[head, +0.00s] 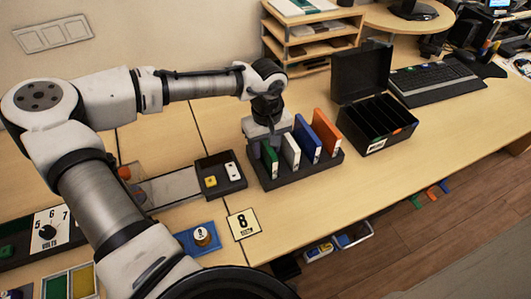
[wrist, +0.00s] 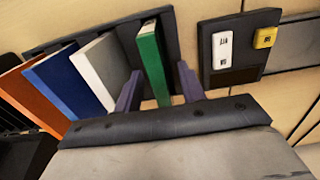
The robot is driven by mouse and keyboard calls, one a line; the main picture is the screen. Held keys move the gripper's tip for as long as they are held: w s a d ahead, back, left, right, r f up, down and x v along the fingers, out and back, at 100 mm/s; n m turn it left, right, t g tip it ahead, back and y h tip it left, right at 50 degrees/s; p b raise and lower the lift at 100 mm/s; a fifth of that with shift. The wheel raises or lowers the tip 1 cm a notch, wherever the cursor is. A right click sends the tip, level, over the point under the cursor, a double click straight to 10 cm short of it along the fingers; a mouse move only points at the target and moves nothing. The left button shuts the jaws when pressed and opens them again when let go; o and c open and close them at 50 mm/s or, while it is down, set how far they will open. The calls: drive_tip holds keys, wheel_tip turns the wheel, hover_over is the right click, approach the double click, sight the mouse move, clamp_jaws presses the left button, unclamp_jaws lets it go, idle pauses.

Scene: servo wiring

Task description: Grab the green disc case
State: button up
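The green disc case (head: 271,161) stands upright at the left end of a dark slotted rack (head: 297,176), in a row with a white, a blue and an orange case. In the wrist view the green case (wrist: 152,62) lies between the two fingers of my gripper (wrist: 159,72). The fingers are apart, with a gap on each side of the case, and the left finger is close to the white case (wrist: 100,72). In the head view my gripper (head: 270,146) is down over the green case and partly hides it.
The blue case (head: 307,139) and orange case (head: 326,131) stand to the right. A small dark tray (head: 221,186) with a yellow and a white piece lies left of the rack. An open black box (head: 373,135) stands to the right, and a number 8 card (head: 242,224) lies in front.

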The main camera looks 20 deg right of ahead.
drive_tip(key=shift+f, duration=0.15)
clamp_jaws()
idle(0.4)
